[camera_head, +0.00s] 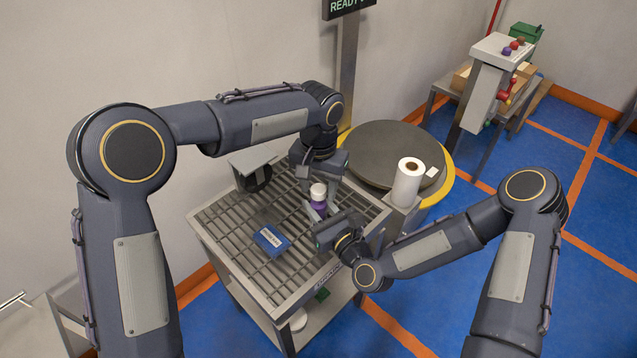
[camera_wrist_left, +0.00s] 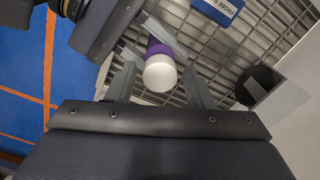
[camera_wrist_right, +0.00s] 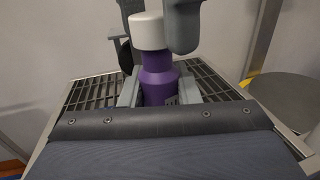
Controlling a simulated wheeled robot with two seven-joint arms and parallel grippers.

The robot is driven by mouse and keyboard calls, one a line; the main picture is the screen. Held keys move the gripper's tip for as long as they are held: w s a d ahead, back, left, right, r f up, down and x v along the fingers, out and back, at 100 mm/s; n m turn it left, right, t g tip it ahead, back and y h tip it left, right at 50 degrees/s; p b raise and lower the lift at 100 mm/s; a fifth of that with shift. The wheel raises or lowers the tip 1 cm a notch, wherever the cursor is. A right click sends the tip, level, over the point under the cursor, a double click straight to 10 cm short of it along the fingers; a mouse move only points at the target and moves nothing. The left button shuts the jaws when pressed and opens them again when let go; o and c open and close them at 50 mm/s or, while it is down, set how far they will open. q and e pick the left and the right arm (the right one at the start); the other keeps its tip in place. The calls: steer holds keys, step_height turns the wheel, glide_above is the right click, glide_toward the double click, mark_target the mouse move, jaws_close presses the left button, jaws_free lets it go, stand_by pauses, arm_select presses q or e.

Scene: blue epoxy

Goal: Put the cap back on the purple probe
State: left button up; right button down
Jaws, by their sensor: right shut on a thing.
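The purple probe (camera_head: 319,206) stands upright above the slatted cart top, with the white cap (camera_head: 318,190) on its upper end. My right gripper (camera_head: 317,212) is shut on the probe's body; the purple body (camera_wrist_right: 158,82) shows between its fingers in the right wrist view. My left gripper (camera_wrist_left: 160,82) is open, its fingers on either side of the white cap (camera_wrist_left: 160,73) with small gaps visible. In the right wrist view the cap (camera_wrist_right: 147,31) sits on the purple neck, and a left finger hides its right edge. Whether the cap is fully seated, I cannot tell.
A blue labelled box (camera_head: 271,241) lies on the slatted cart top (camera_head: 228,222). A grey-plated stand with a dark round part (camera_head: 256,180) is at the cart's back left. A white roll (camera_head: 407,182) and a round dark table (camera_head: 385,150) stand to the right.

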arm_select(q)
jaws_close()
stand_by(0.3)
steer(key=shift+o, duration=0.9)
jaws_free()
step_height(320, 180, up, 12)
arm_select(e)
steer(key=c, duration=1)
jaws_free()
